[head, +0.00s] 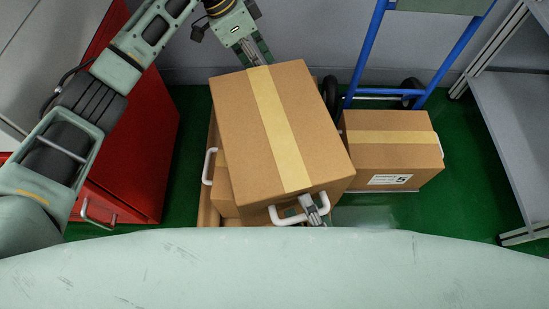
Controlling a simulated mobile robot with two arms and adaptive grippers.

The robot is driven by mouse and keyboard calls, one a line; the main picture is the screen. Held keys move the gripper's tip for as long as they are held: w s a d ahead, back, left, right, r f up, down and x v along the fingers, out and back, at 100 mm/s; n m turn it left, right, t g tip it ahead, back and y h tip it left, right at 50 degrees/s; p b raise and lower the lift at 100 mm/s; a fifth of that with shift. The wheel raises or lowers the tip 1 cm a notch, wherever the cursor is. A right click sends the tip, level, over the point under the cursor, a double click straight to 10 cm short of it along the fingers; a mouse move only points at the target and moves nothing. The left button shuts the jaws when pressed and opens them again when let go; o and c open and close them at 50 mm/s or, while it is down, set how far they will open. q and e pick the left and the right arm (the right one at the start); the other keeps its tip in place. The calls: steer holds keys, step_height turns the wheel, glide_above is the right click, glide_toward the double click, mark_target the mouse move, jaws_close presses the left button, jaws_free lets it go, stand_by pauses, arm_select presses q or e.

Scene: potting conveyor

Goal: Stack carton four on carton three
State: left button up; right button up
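A large brown carton with a tan tape strip, which I take as carton four (317,119), is in the middle of the head view. No number shows on it. It sits turned over another carton, perhaps carton three (222,190), which shows only at its left side with a white handle. I cannot tell whether the two touch. My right gripper (311,203) is at the upper carton's near white handle and looks shut on it. My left gripper (256,54) reaches down at the far edge; its fingertips are partly hidden by the carton.
A carton marked 5 (391,152) stands right of the stack, by a blue hand truck (362,52) with black wheels. A red cabinet (146,153) stands at left, a grey shelf (515,120) at right. Green floor (475,190) is clear between carton five and the shelf.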

steer(key=shift+s, duration=0.1)
arm_select(q)
steer(key=v, duration=1)
arm_select(e)
steer(key=v, duration=1.2)
